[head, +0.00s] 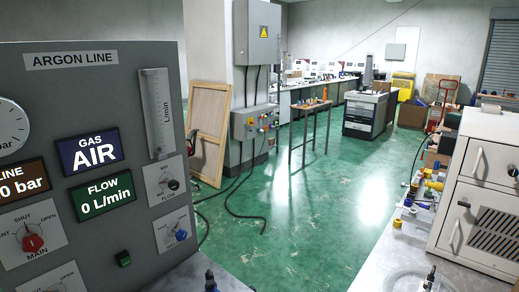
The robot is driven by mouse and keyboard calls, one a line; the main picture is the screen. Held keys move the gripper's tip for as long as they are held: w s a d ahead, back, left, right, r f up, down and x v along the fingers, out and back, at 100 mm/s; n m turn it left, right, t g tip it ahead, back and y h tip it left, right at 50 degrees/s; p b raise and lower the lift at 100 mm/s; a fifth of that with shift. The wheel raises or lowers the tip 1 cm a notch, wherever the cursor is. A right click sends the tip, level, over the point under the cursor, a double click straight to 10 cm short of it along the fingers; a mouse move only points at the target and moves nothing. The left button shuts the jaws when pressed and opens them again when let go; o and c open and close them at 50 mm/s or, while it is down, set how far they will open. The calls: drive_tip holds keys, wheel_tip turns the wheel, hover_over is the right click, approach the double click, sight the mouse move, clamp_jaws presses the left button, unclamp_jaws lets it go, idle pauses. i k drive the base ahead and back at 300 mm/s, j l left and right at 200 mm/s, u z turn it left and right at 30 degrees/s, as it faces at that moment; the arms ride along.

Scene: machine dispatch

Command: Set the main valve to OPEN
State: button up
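The main valve (33,243) is a red knob on a white plate at the lower left of the grey ARGON LINE panel (115,84). Its plate reads SHUT at the top, OPEN at the right and a partly cut-off label ending in "ENT" at the left. The knob appears turned toward SHUT, though its pointer is small. The gas display (93,152) reads AIR, and the flow display (100,200) reads 0 L/min. The line display (22,182) is cut off by the left edge and ends in "0 bar". My gripper is not in view.
A flow tube (158,112), a dark flow knob (172,185) and a blue knob (181,235) sit on the panel's right side. A green button (123,258) is low down. A white cabinet (480,180) stands at right. Green floor (290,215) between is mostly clear.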

sight(31, 242)
drive_tip(key=u, duration=1.9)
